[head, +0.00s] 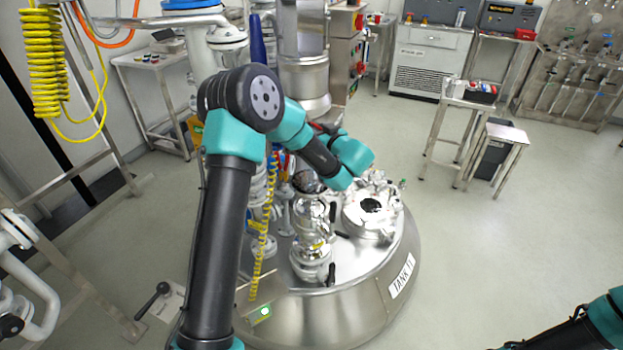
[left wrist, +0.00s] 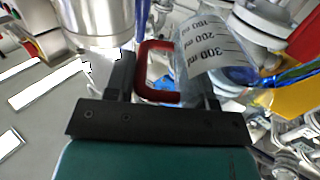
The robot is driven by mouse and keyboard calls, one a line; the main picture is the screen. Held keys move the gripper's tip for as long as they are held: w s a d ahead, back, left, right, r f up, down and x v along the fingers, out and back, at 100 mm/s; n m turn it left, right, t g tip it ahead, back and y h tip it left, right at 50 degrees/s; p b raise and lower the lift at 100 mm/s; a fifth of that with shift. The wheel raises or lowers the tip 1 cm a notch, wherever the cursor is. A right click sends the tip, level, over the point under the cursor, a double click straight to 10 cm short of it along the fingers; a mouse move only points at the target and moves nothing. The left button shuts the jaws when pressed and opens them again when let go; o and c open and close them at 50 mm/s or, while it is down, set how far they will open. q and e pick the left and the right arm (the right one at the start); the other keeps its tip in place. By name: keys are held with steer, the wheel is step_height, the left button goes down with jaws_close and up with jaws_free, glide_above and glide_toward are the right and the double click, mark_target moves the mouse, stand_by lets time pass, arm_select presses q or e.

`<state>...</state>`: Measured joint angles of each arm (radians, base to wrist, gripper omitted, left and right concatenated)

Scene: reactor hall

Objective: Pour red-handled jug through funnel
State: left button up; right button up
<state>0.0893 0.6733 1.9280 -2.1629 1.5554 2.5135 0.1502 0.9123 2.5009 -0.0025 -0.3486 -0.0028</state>
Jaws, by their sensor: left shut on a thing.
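My left gripper (left wrist: 165,82) is shut on the red handle (left wrist: 158,45) of the clear jug (left wrist: 212,48). The jug carries a white scale with dark ml marks, which stands tilted in the left wrist view. Something blue shows through or behind its wall; I cannot tell whether it is liquid. In the head view my left arm reaches over the steel tank (head: 345,300), and its wrist and links hide most of the jug. I cannot make out the funnel for certain in either view. My right gripper is out of view; only part of that arm shows at the lower right.
The tank top is crowded with a round port (head: 372,206), a steel fitting (head: 310,250) and pipes. A yellow coiled hose (head: 44,62) hangs at the left. Steel side tables (head: 497,132) stand at the right. The floor (head: 490,240) right of the tank is clear.

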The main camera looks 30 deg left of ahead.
arm_select(q)
steer(key=shift+d+r+y, duration=0.1)
steer(key=shift+d+y, duration=0.05)
steer(key=shift+y, duration=0.45)
stand_by(0.5)
steer(key=shift+t+y, duration=0.3)
steer(key=shift+r, duration=0.15)
steer(key=shift+s+d+r+t+y, duration=0.15)
steer(key=shift+r+t+y, duration=0.25)
steer(key=shift+r+y, duration=0.4)
stand_by(0.6)
steer(key=h, duration=0.1)
steer(key=f+h, duration=0.1)
steer(key=a+f+g+h, duration=0.1)
steer(key=shift+w, duration=0.3)
